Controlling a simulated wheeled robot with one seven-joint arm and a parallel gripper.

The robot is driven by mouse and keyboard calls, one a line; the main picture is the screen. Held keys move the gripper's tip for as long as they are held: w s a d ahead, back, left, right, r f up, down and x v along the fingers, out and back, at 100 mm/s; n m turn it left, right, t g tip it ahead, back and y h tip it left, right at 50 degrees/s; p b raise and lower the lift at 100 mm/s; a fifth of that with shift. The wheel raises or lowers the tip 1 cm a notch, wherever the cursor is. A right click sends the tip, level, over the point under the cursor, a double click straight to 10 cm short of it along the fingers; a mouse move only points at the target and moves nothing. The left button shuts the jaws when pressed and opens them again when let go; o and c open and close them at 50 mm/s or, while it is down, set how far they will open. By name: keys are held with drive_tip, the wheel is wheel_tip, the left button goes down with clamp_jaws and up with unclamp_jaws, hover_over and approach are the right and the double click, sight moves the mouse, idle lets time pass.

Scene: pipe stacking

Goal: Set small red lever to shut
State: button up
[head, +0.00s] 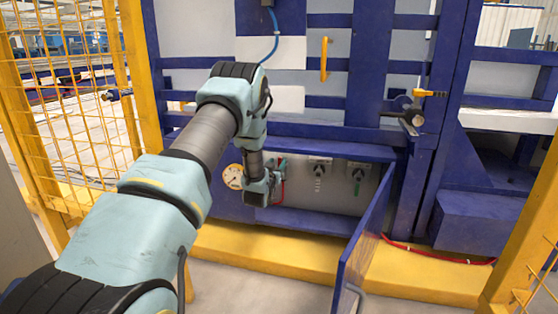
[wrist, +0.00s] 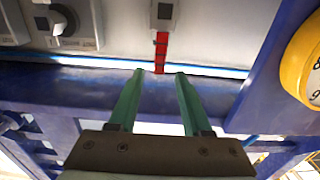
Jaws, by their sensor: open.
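The small red lever (wrist: 161,52) extends from a grey mount (wrist: 165,14) on the panel in the wrist view, pointing down the picture towards my gripper. My gripper (wrist: 159,74) is open, with its two green fingers apart. The lever's free end lies in line with the gap between the fingertips, and no finger visibly touches it. In the head view my gripper (head: 279,165) is at the left part of the low open compartment, just right of the gauge. There my wrist partly covers the lever area, and I cannot clearly tell the lever.
A yellow-rimmed gauge (head: 233,177) is left of my gripper; it also shows in the wrist view (wrist: 306,62). A dark knob (head: 319,168) and a green lever (head: 357,184) are to the right. An open blue door (head: 366,235) stands out at the right. A blue ledge (head: 320,222) runs below.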

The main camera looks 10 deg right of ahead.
sight(280, 158)
drive_tip(key=b+x, duration=0.2)
drive_tip(key=x, duration=0.5)
drive_tip(key=shift+w+d, duration=0.2)
drive_tip(key=shift+w, duration=0.05)
clamp_jaws()
drive_tip(key=shift+f, duration=0.1)
idle(1.0)
